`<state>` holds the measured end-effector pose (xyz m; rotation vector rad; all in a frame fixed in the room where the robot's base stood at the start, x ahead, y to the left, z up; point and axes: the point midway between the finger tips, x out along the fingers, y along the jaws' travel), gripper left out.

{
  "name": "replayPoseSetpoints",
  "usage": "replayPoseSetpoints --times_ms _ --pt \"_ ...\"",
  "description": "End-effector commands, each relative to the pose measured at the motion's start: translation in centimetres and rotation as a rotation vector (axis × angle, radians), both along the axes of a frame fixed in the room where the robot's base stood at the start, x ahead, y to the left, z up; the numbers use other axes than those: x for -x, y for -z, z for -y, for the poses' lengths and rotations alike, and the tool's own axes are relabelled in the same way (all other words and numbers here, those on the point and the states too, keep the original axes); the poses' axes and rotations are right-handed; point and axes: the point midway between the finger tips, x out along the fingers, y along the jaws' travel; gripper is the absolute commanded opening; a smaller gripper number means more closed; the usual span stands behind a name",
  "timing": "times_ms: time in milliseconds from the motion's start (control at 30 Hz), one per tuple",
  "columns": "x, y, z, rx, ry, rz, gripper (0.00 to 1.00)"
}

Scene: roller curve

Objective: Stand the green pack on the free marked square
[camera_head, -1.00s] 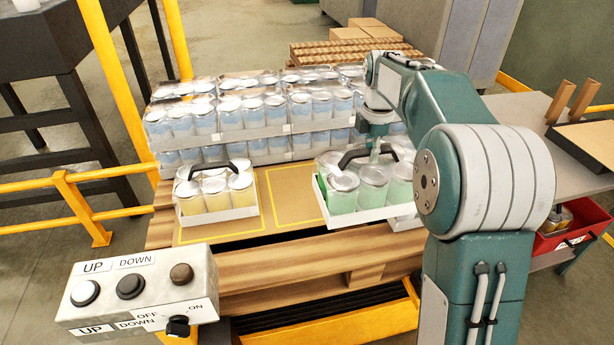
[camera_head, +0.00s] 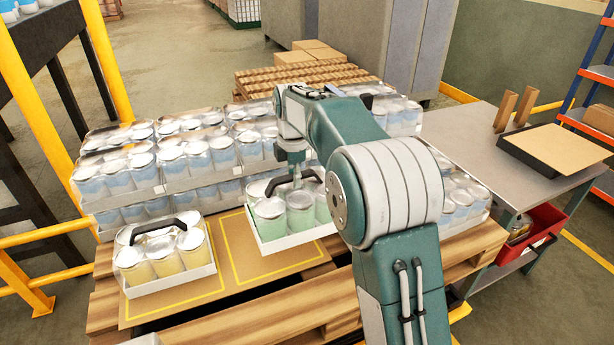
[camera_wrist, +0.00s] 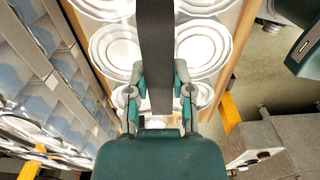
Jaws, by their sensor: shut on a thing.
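The green pack (camera_head: 300,220) is a white tray of green cans with a dark handle. My gripper (camera_head: 296,178) is shut on that handle from above; the wrist view shows the dark handle strap (camera_wrist: 156,50) between the fingers (camera_wrist: 160,95). The pack looks upright and overlaps the back right part of the free marked square (camera_head: 238,272), a yellow outline on brown board. I cannot tell how far its base is above the board. The yellow pack (camera_head: 165,258) stands on the marked square to the left, with a gap between the packs.
Stacked blue can packs (camera_head: 200,160) stand close behind, and more blue cans (camera_head: 465,195) are to the right. The wooden pallet (camera_head: 215,320) ends at the front. A grey table (camera_head: 470,150) and a red bin (camera_head: 530,235) are at the right.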

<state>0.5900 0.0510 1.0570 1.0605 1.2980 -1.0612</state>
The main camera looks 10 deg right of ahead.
Motion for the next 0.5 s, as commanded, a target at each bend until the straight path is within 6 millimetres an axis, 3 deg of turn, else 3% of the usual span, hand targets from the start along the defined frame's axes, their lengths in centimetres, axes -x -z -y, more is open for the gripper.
replayPoseSetpoints --times_ms 167,500 --pt "-1.0 1.4 -3.2 0.000 -0.004 0.002 0.00" --pt "-2.1 5.7 -6.3 -0.001 -0.001 0.004 0.00"
